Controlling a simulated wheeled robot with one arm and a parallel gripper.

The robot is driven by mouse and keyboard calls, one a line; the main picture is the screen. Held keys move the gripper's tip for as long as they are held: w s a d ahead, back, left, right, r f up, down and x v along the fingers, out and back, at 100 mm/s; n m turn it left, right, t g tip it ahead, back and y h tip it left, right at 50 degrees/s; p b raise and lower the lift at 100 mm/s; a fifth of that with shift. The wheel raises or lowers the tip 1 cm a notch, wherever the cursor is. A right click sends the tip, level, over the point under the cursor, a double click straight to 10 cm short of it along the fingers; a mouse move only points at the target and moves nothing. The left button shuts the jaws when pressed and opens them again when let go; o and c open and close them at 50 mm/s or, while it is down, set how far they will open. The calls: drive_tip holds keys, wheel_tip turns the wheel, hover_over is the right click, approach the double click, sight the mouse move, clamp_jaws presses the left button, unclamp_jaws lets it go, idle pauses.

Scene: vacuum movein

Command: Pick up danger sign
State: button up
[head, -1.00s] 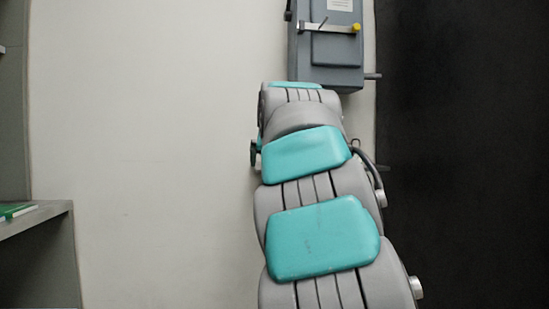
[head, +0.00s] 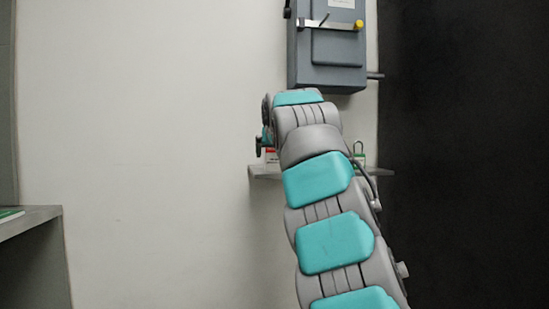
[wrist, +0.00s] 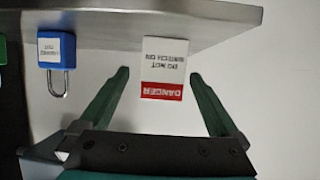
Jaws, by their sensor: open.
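The danger sign (wrist: 162,68) is a small white tag with a red band. It appears upside down in the wrist view, at the edge of a grey shelf. My gripper (wrist: 159,74) is open, with one green finger on each side of the sign in the picture and a visible gap to each. How far the fingertips are from the sign in depth is hard to tell. In the head view my arm (head: 320,185) hides much of the shelf (head: 262,172), and a red and white patch shows beside the gripper.
A blue padlock (wrist: 57,50) with a white label is left of the sign in the wrist view. A green object is cut off at the far left edge. A grey switch box (head: 327,60) hangs on the wall above the shelf. A grey counter (head: 30,220) stands at left.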

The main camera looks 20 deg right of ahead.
sight(274, 157)
drive_tip(key=p+x, duration=0.1)
drive_tip(key=x, duration=0.3)
drive_tip(key=shift+w+f, duration=0.15)
drive_tip(key=shift+f, duration=0.05)
drive_tip(key=shift+a, duration=0.1)
drive_tip(key=c, duration=1.4)
drive_tip(key=shift+r, duration=0.1)
